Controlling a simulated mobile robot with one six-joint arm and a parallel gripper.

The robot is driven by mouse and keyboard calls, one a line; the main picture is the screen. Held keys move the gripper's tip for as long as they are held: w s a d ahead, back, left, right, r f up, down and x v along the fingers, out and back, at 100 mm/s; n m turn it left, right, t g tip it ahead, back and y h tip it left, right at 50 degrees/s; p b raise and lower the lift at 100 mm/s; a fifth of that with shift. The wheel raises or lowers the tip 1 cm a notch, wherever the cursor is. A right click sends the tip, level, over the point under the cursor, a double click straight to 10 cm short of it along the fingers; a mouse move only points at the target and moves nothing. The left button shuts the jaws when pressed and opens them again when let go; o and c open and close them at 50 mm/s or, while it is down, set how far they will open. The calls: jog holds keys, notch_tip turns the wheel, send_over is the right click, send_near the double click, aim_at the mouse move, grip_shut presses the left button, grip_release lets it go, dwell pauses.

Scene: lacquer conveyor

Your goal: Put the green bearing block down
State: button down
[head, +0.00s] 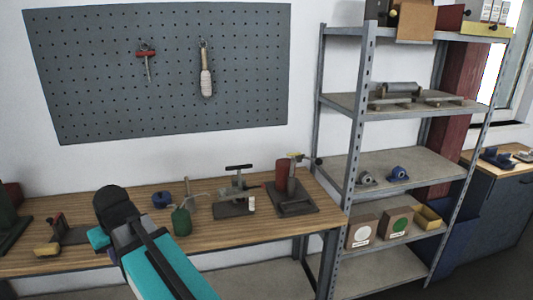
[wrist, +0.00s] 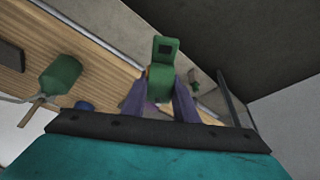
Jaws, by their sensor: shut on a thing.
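In the wrist view my gripper (wrist: 160,100) is shut on the green bearing block (wrist: 162,73), whose upper part has a dark square opening and stands out beyond the fingers. The fingers hide part of its lower end. The block appears held above the wooden bench (wrist: 110,75); I cannot see anything touching its underside. In the head view my arm reaches over the bench (head: 220,218), and neither the fingers nor the block can be made out.
A green oil can (head: 181,221), a blue ring (head: 161,200) and clamp-like tools (head: 236,200) stand on the bench. The shelf rack (head: 362,130) at right holds a blue bearing block (head: 398,173), a grey one (head: 367,179) and two marked boxes (head: 362,233).

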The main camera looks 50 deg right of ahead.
jog(key=shift+s+f, duration=1.25)
jog(key=shift+f, duration=0.25)
jog(key=shift+a, duration=0.1)
